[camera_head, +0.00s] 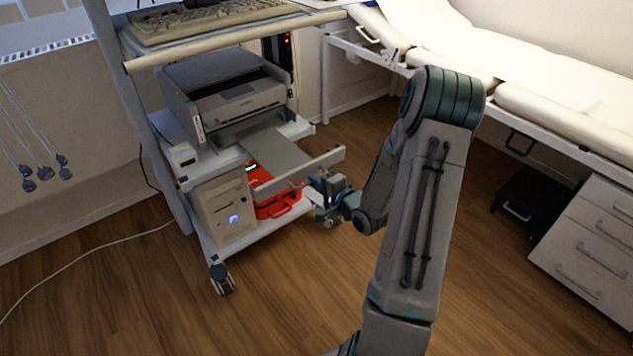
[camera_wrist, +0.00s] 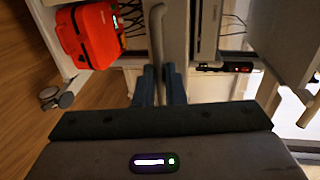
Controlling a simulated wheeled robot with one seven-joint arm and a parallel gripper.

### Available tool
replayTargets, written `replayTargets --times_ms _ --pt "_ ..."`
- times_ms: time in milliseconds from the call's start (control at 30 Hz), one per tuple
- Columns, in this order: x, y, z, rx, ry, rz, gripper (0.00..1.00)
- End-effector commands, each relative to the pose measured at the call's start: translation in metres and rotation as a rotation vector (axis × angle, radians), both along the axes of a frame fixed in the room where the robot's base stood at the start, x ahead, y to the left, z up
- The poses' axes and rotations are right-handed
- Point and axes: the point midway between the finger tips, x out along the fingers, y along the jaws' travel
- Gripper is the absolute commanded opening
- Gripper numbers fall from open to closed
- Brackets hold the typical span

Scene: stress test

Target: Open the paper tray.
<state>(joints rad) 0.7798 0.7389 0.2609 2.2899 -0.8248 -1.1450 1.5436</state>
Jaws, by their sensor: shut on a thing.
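The paper tray (camera_head: 272,152) is a flat grey drawer below the printer (camera_head: 225,92). It stands pulled out from the cart, with its long front panel (camera_head: 318,164) facing my arm. My gripper (camera_head: 320,184) is at the outer face of that panel. In the wrist view a pale bar handle (camera_wrist: 157,28) runs alongside the panel (camera_wrist: 175,30). My gripper's two blue fingers (camera_wrist: 160,75) are closed about the handle's near end. The exact contact is partly hidden by the fingers.
A red case (camera_head: 275,203) sits on the low shelf under the tray, beside a beige computer (camera_head: 222,207). A keyboard (camera_head: 200,18) lies on the cart top. An examination couch (camera_head: 560,105) and a drawer cabinet (camera_head: 590,240) stand right. Wooden floor (camera_head: 130,290) is clear in front.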

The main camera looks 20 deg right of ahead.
Motion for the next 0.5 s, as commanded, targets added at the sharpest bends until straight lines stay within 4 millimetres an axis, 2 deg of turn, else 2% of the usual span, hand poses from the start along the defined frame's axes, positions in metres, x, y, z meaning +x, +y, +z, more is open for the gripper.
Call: replayTargets --times_ms 67,100,133,500 --pt "0.0006 -0.0016 0.0006 -0.002 -0.001 -0.004 0.0" --pt "0.0006 -0.0015 0.0006 -0.002 -0.001 -0.004 0.15" --pt "0.0006 -0.0015 0.0005 -0.002 -0.001 -0.004 0.19" --pt "-0.0051 -0.0031 0.002 -0.001 0.0 -0.004 0.19"
